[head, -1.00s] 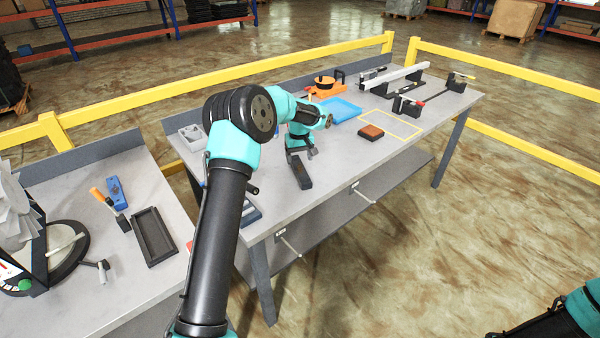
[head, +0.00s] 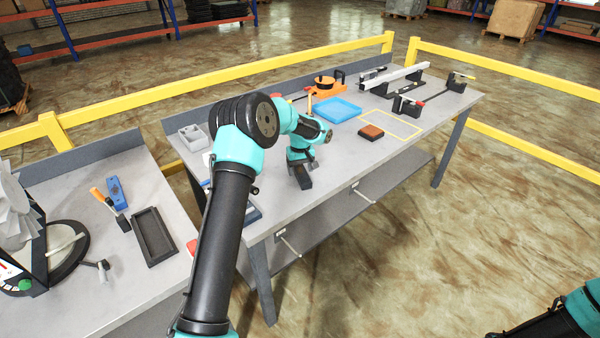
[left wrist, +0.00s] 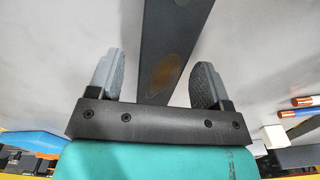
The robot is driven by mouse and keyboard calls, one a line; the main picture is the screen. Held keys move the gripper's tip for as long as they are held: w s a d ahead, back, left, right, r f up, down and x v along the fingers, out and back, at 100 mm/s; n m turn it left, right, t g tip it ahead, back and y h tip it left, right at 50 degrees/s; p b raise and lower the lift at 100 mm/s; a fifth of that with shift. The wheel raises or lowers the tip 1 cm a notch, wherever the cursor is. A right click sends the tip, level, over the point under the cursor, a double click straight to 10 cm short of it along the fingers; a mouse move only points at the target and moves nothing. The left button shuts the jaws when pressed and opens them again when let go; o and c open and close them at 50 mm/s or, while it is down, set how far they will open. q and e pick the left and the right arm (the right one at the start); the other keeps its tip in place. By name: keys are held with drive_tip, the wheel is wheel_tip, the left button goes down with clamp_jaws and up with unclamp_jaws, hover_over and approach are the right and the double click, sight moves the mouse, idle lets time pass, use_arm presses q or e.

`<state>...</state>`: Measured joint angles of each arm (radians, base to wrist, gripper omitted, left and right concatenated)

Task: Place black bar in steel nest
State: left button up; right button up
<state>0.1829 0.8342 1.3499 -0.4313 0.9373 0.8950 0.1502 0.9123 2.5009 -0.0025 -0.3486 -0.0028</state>
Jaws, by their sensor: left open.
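The black bar (head: 304,181) lies on the right-hand table near its front edge, partly hidden by my left gripper (head: 301,161). In the left wrist view the dark bar (left wrist: 168,40) runs between the two grey fingers of my left gripper (left wrist: 160,68), with a brownish patch on its face. The fingers are apart, with a gap visible on each side of the bar. A light grey compartmented holder (head: 193,137) stands at the table's left end; I cannot tell whether it is the steel nest. My right gripper is out of view.
A blue tray (head: 338,110), an orange fixture (head: 326,87) and a brown-topped block (head: 371,131) are on the same table. A black tray (head: 153,236) lies on the left table. Yellow rails run behind.

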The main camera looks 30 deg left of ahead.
sight(300, 169)
use_arm(q)
drive_tip(key=c, duration=1.3)
drive_tip(key=shift+r, duration=0.15)
drive_tip(key=shift+r, duration=1.4)
drive_tip(key=shift+s+r, duration=0.1)
drive_tip(key=shift+r, duration=0.2)
drive_tip(key=s+d, duration=0.2)
drive_tip(key=s, duration=0.2)
drive_tip(key=s+d+r, duration=0.1)
drive_tip(key=s+d, duration=0.2)
drive_tip(key=s, duration=0.2)
drive_tip(key=s+d, duration=0.3)
drive_tip(key=s, duration=0.1)
drive_tip(key=shift+s+d+r, duration=0.15)
drive_tip(key=shift+s, duration=0.1)
